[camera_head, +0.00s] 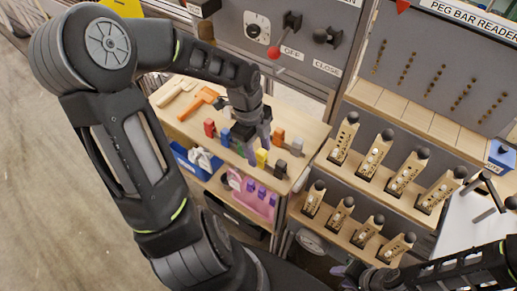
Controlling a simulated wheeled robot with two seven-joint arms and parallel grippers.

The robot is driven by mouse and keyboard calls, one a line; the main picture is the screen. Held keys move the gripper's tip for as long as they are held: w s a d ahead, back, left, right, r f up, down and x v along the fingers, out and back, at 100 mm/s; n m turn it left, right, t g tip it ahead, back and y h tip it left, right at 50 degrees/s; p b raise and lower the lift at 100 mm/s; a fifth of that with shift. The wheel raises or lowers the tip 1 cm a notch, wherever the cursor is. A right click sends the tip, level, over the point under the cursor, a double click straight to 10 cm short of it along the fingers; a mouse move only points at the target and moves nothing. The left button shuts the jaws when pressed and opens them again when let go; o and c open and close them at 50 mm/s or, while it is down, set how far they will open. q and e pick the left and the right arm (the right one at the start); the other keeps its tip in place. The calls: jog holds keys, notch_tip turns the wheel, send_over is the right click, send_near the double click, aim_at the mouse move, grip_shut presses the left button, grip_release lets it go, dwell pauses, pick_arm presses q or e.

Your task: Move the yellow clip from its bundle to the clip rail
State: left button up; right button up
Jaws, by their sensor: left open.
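The yellow clip (261,158) stands upright on the light wooden bench top (188,121), among several coloured clips. My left gripper (252,143) is open and points down just behind and above the yellow clip; I cannot tell whether they touch. The gripper's fingers partly hide the clips behind them. My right gripper (352,272) is at the bottom edge, low and far from the clips, and too dark to tell whether it is open or shut. I cannot make out for certain which part is the clip rail.
An orange tool (199,103) lies at the left. Wooden pegged blocks (375,153) fill shelves at the right.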

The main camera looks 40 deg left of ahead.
pick_arm(q)
jog(key=shift+r, duration=0.1)
notch_tip(320, 180, up, 8)
jog(key=a+p, duration=0.1)
jog(key=shift+a+f, duration=0.2)
jog(key=shift+f, duration=0.05)
dwell(0.6)
